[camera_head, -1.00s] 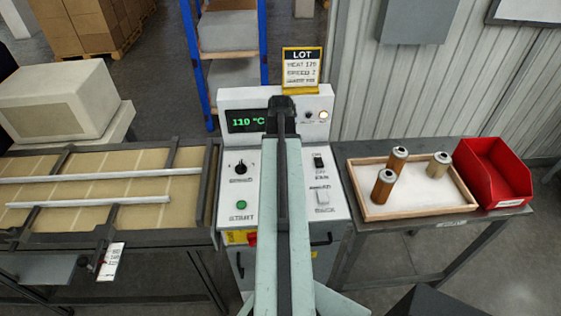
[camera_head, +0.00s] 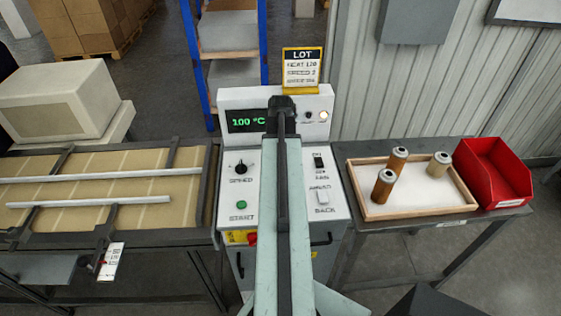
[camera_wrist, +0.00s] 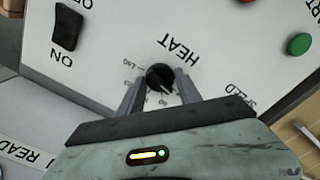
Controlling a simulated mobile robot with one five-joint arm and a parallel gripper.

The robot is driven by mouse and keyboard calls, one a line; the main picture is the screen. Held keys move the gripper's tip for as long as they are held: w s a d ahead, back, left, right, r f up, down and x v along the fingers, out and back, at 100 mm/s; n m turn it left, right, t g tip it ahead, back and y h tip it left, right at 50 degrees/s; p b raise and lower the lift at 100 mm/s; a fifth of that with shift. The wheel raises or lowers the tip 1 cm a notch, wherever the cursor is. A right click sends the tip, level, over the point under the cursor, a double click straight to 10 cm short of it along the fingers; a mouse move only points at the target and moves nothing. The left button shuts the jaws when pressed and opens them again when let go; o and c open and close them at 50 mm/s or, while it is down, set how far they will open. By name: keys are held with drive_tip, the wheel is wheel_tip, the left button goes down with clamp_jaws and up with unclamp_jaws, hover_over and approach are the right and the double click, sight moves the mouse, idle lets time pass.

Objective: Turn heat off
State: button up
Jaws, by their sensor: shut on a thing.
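My gripper (camera_wrist: 161,83) is shut on this knob, a finger on either side. The knob's pointer is hard to read. In the head view my arm covers the knob and the middle of the control box (camera_head: 225,185). The green display (camera_head: 247,121) reads 100 °C.
The speed knob (camera_head: 240,168) and green START button (camera_head: 241,204) are left of my arm. A yellow-framed LOT card (camera_head: 302,66) stands on top. A wooden tray (camera_head: 413,211) holds filter cartridges.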

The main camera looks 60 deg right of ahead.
idle(0.3)
drive_tip(key=o, duration=1.4)
drive_tip(key=shift+c, duration=0.2)
wheel_tip(320, 180, up, 8)
drive_tip(key=p, duration=0.8)
drive_tip(key=shift+f, duration=0.1)
